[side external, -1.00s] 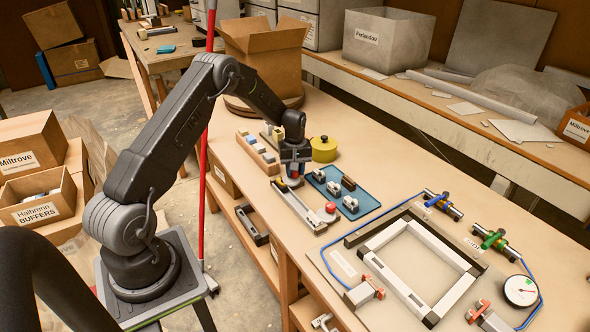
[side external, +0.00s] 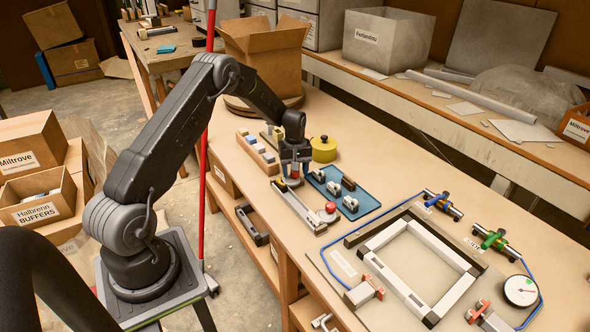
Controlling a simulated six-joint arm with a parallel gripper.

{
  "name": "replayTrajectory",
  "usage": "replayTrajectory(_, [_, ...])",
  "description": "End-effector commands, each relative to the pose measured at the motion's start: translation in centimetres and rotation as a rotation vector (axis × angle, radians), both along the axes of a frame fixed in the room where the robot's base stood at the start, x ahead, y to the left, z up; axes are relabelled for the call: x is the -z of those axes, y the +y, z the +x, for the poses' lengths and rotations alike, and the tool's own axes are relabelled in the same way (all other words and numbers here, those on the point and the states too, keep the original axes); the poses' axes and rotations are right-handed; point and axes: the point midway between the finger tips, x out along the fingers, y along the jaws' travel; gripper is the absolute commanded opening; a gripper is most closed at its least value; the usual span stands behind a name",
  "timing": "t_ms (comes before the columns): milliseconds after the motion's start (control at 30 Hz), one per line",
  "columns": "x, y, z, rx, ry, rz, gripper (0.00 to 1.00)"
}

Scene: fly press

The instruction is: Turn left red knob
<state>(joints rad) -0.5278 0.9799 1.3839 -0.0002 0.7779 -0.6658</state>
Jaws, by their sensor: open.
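Red parts show in several places. A round red knob (side external: 330,207) is at the near end of a grey metal bar fixture (side external: 303,207) on the bench. A left red clamp piece (side external: 373,287) and a right red clamp piece (side external: 478,311) stand at the near side of the white square frame (side external: 380,238). My gripper (side external: 294,181) is open and points down at the far end of the bar fixture, away from these red parts. The small parts between and behind its fingers are too small to tell apart.
A blue tray (side external: 370,205) with metal parts lies right of my gripper, and a yellow round container (side external: 324,149) behind it. A wooden block rack (side external: 256,154) stands to the left. Blue tubing, valves (side external: 443,204) and a gauge (side external: 520,290) surround the frame.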

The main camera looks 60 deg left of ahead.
Motion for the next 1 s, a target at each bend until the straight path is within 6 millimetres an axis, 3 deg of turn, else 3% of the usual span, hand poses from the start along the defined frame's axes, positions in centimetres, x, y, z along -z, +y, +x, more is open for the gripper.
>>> replayTrajectory(133, [-0.6,0.0,0.0,0.0,-0.001,0.001,0.57])
replayTrajectory(267, [-2.6,0.0,0.1,0.0,-0.004,0.002,0.57])
replayTrajectory(700, [-11.7,0.0,0.0,0.0,-0.003,0.002,0.57])
replayTrajectory(1000, [-13.8,0.0,0.0,0.0,0.0,0.0,0.57])
